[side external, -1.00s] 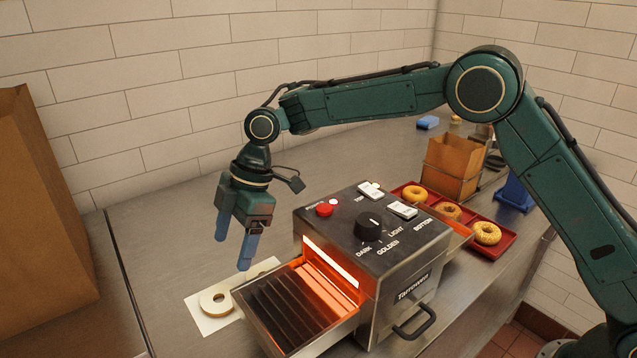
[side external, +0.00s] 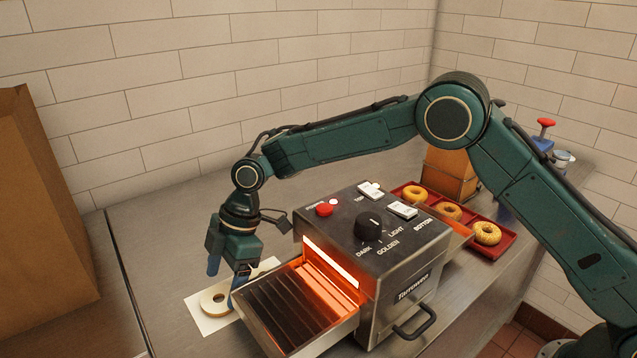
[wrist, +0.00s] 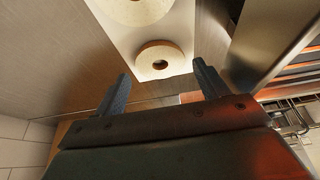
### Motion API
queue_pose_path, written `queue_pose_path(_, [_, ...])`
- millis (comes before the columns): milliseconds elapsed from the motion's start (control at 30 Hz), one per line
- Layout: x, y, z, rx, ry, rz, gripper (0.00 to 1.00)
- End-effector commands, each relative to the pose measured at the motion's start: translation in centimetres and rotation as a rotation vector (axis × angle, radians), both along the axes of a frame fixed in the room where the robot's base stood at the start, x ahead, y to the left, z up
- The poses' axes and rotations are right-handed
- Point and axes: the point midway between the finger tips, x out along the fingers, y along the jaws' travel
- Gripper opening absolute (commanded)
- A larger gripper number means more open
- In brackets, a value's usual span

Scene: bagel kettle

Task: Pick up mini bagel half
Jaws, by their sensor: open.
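A pale mini bagel half (side external: 207,299), a ring with a hole, lies flat on a white paper sheet (side external: 203,327). In the wrist view, a bagel half (wrist: 144,58) on the paper lies just ahead of my fingertips. Another one (wrist: 128,12) is cut off by the top edge; only one shows clearly in the side view. My gripper (side external: 222,287) points down over the paper, close to the bagel half. Its blue fingers (wrist: 161,72) are spread and empty. One finger partly covers the paper in the side view.
The toaster (side external: 385,270) glows inside, and its slatted chute (side external: 290,312) sits right beside the paper, close to my gripper. A red tray (side external: 468,229) with several bagels lies behind it. A brown paper bag (side external: 45,210) stands left. The counter left of the paper is clear.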

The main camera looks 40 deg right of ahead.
Motion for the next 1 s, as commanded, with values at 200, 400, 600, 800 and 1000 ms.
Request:
queue_pose_path(200, [-0.1,0.9,-2.2,-0.001,0.001,0.002,0.73])
queue_pose_path(400, [0.0,1.0,-2.5,-0.001,0.0,0.001,0.73])
queue_pose_path(600, [0.0,1.0,-2.4,0.0,0.001,0.001,0.73])
queue_pose_path(800, [0.0,1.0,-2.4,0.0,0.001,0.001,0.71])
queue_pose_path(1000, [0.0,1.0,-2.4,0.0,0.001,0.001,0.4])
